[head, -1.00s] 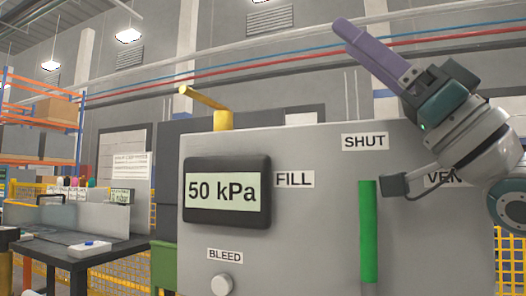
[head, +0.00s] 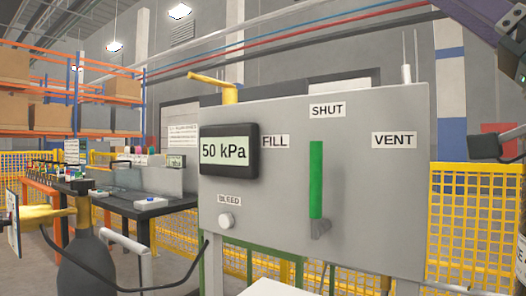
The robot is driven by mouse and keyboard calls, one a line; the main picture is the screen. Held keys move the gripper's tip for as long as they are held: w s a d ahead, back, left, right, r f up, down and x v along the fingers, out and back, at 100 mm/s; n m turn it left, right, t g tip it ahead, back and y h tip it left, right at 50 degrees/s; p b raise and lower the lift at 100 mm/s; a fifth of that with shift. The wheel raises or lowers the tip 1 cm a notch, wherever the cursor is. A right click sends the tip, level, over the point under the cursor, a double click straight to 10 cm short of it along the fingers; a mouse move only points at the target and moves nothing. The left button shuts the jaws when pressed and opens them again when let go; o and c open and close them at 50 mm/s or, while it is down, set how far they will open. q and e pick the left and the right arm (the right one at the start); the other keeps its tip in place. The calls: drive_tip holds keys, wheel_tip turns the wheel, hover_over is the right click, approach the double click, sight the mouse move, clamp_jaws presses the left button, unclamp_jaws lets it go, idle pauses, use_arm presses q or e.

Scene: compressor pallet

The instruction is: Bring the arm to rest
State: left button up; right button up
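My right gripper (head: 482,18) is at the upper right corner, apart from the grey panel (head: 390,215). Its purple fingers point up and left and are cut off by the top edge, so I cannot tell whether they are open or shut. I see nothing held in the visible part. Part of my arm shows along the right edge. My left gripper is out of view. The panel's green lever (head: 316,180) stands upright below the SHUT label (head: 327,110), between FILL (head: 275,141) and VENT (head: 394,140). The display (head: 228,151) reads 50 kPa.
A white BLEED knob (head: 226,220) sits low on the panel. A gas cylinder (head: 88,265) with a yellow fitting and a hose stands at the front left. A dark bench (head: 160,210), yellow mesh fence (head: 475,225) and orange racking (head: 110,85) lie behind.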

drive_tip(key=w+a+f+m+g+h+p, duration=0.1)
drive_tip(key=a+f+m+g+h+p, duration=0.1)
drive_tip(key=f+m+h+p, duration=0.35)
drive_tip(key=w+a+f+m+g+h+p, duration=0.1)
drive_tip(key=a+f+m+g+h+p, duration=0.1)
drive_tip(key=f+h+p, duration=0.55)
drive_tip(key=s+d+f+g+h+p, duration=0.1)
drive_tip(key=s+f+g+h+p, duration=0.2)
drive_tip(key=s, duration=0.5)
drive_tip(key=s+d+f+g+h+p, duration=0.1)
drive_tip(key=s+f+g+p, duration=0.3)
drive_tip(key=s, duration=0.4)
drive_tip(key=s+d+f+g+h+p, duration=0.25)
drive_tip(key=s+g, duration=0.25)
drive_tip(key=s, duration=0.3)
wheel_tip(320, 180, up, 36)
drive_tip(key=p, duration=3.6)
drive_tip(key=shift+a+n+g, duration=0.3)
drive_tip(key=shift+a+n, duration=0.05)
drive_tip(key=shift+a, duration=0.05)
